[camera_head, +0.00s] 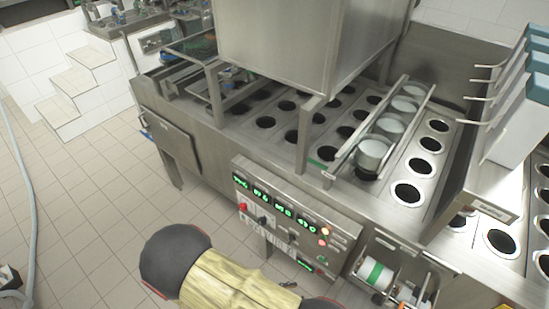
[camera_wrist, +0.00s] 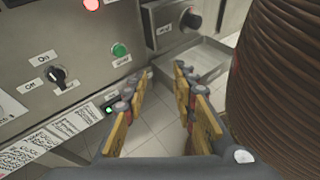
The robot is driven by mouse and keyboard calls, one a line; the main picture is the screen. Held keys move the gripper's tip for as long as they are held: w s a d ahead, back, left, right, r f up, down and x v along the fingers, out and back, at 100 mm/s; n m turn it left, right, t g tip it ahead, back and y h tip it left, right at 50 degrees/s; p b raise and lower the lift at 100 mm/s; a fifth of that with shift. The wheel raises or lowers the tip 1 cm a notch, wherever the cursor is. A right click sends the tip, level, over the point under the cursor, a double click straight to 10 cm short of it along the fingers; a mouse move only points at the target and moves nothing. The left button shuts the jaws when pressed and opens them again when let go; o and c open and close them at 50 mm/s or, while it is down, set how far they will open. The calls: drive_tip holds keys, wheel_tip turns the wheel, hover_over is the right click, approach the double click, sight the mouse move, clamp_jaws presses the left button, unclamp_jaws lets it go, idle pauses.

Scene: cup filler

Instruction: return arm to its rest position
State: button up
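In the wrist view my gripper (camera_wrist: 165,72) has its two yellow-and-grey fingers apart, with only tiled floor and the metal machine showing between them. It holds nothing. The fingers point towards the lower part of a metal control panel (camera_wrist: 35,35) and a shallow metal tray (camera_wrist: 200,62), and no contact is visible. In the head view my arm, with a dark rounded joint and a yellowish sleeve, crosses the bottom of the picture in front of the machine. I cannot make out the fingers there.
The cup-filling machine (camera_head: 215,145) has rows of round holes and several cups (camera_head: 372,153). Its panel (camera_head: 290,215) carries green displays, lights and knobs, close to my arm. A brown ribbed shape (camera_wrist: 275,70) fills the wrist view's right. Tiled floor (camera_head: 95,190) is open left.

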wheel_tip(320, 180, up, 22)
drive_tip(key=d+m+g+y, duration=0.1)
drive_tip(key=m+g+y, duration=0.5)
drive_tip(key=m+y, duration=0.6)
drive_tip(key=d+r+m+t, duration=0.3)
drive_tip(key=d+r, duration=0.3)
drive_tip(key=r, duration=0.3)
drive_tip(key=s+d+r+m+t+y, duration=0.1)
drive_tip(key=d+r+m+t, duration=0.3)
drive_tip(key=r, duration=0.6)
drive_tip(key=d+m, duration=0.2)
drive_tip(key=d, duration=0.1)
